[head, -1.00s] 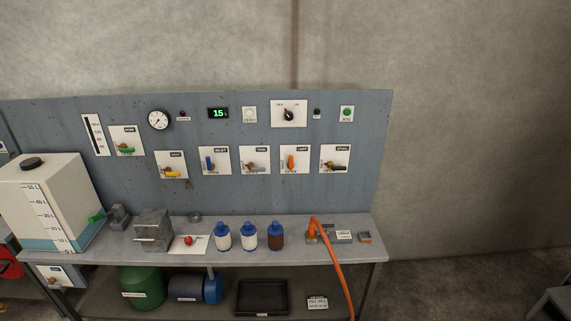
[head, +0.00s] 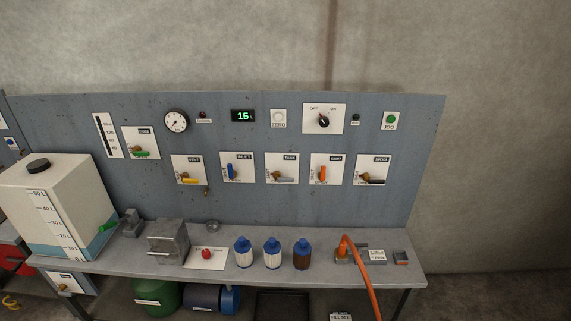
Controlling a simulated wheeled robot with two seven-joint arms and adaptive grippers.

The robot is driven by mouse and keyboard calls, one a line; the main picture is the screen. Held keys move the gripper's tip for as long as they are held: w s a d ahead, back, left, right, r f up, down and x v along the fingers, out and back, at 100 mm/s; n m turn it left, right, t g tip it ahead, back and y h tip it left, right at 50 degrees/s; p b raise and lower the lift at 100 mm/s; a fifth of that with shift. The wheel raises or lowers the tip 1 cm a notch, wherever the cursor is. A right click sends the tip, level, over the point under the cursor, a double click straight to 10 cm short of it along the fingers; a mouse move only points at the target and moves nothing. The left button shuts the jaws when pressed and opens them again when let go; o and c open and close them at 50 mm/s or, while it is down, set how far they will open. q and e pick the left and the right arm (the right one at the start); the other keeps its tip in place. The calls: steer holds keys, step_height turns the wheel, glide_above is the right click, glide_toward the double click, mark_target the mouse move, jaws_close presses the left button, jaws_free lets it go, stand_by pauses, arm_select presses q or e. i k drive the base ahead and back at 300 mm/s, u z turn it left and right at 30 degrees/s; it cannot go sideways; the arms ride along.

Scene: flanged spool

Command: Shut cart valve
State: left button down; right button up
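The cart valve (head: 323,172) is on the grey wall panel, on a white plate whose small label appears to read CART. Its orange handle stands upright, with small lettering beneath that seems to read OPEN. It is one of several valves in a row, between a grey-handled valve (head: 281,178) on its left and a black-handled valve (head: 372,179) on its right. Neither of my grippers is in view, and nothing touches the cart valve.
A bench (head: 390,273) runs below the panel. Blue-capped bottles (head: 272,255) stand on it, and an orange hose (head: 364,270) drops over its front edge. A white tank (head: 60,208) is at the left. The space before the valve looks clear.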

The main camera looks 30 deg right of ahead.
mark_target(321, 176)
steer(key=z, duration=0.15)
steer(key=i, duration=0.95)
steer(key=z, duration=0.5)
